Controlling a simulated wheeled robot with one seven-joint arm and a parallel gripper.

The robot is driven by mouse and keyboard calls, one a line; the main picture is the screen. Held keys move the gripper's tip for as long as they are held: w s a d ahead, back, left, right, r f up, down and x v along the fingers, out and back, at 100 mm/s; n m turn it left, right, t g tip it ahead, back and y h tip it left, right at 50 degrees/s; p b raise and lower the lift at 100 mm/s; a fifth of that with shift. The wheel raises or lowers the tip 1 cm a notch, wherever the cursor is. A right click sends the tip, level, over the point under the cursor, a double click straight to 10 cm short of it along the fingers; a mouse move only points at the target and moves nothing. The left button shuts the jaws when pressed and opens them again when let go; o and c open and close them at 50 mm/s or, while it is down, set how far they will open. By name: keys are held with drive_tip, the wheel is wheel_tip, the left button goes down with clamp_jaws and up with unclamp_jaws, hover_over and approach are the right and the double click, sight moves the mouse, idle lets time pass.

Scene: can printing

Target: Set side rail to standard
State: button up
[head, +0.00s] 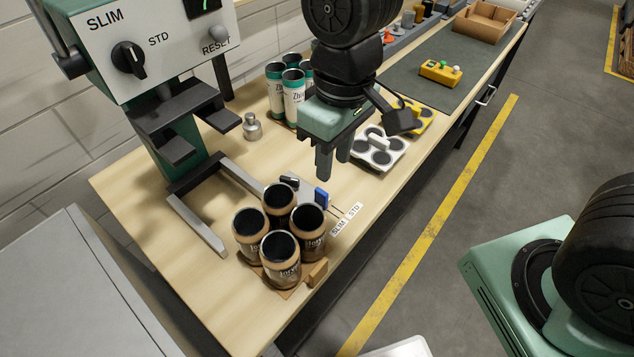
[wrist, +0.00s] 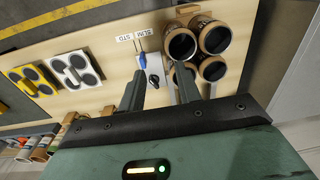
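The blue handle (head: 321,198) of the side rail stands on the table between the cans and my gripper; it also shows in the wrist view (wrist: 141,47). Two thin dark lines run from beside it towards the white SLIM label (head: 339,227) and STD label (head: 355,210). I cannot tell which label it is set to. A grey piece with a black knob (head: 289,182) sits beside the handle; the knob also shows in the wrist view (wrist: 153,80). My gripper (head: 334,168) points down above the table, open and empty, near the blue handle, apparently not touching it.
Several brown-wrapped cans (head: 280,250) stand close to the handle. The machine panel (head: 150,45) has a SLIM/STD dial and black jaws. Green-topped cans (head: 292,95), a metal weight (head: 252,127) and a white pad holder (head: 379,148) stand around. The table's front edge is near.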

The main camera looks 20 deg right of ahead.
drive_tip(key=p, duration=0.2)
hover_over(322, 191)
drive_tip(key=f, duration=0.2)
drive_tip(key=shift+h, duration=0.3)
wheel_tip(322, 191, down, 17)
drive_tip(key=p, duration=0.3)
drive_tip(key=shift+f, duration=0.1)
clamp_jaws()
